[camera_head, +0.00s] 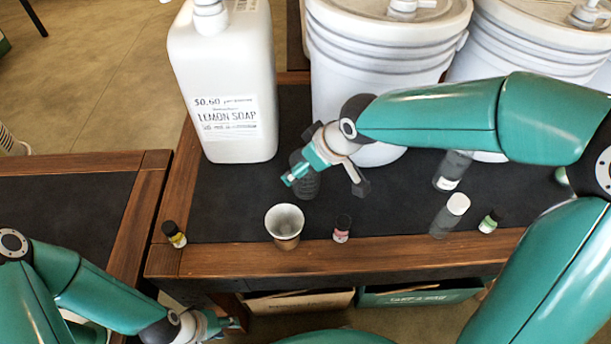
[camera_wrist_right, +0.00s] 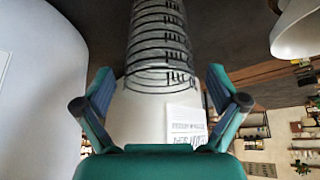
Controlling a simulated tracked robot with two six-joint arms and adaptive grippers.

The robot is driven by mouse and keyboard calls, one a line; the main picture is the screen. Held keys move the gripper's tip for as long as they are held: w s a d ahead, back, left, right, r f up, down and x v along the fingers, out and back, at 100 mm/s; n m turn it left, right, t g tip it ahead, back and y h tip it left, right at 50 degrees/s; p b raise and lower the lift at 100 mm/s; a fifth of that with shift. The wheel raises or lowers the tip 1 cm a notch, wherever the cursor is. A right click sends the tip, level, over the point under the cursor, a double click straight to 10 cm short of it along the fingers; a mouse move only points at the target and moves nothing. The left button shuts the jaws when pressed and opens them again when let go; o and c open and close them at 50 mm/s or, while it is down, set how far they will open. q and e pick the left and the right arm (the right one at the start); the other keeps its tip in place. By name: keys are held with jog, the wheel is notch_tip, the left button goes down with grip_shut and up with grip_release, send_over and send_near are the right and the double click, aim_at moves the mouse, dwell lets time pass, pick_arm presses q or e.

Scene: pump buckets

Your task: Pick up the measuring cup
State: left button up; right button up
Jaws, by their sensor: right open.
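A clear measuring cup with dark graduation lines (camera_wrist_right: 158,45) stands ahead of my right gripper in the right wrist view, between the lines of its two fingers. In the head view it looks like a dark see-through cylinder (camera_head: 306,178) on the black mat, partly hidden by the gripper. My right gripper (camera_head: 326,182) is open; it also shows in the right wrist view (camera_wrist_right: 160,92), with nothing clamped. Whether the cup is fully between the fingertips is unclear. My left gripper (camera_head: 222,324) is low at the bottom left, away from the cup; its jaw state is unclear.
A white lemon soap jug (camera_head: 223,85) stands behind left of the cup, and white buckets (camera_head: 385,60) stand behind. A paper cup (camera_head: 285,225) and a small dark bottle (camera_head: 342,228) are in front. More small bottles (camera_head: 450,214) stand right.

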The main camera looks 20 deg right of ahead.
jog(key=x, duration=0.2)
jog(key=shift+w+f, duration=0.15)
jog(key=shift+f, duration=0.15)
jog(key=c, duration=1.1)
jog(key=shift+o, duration=0.2)
jog(key=shift+r, duration=0.1)
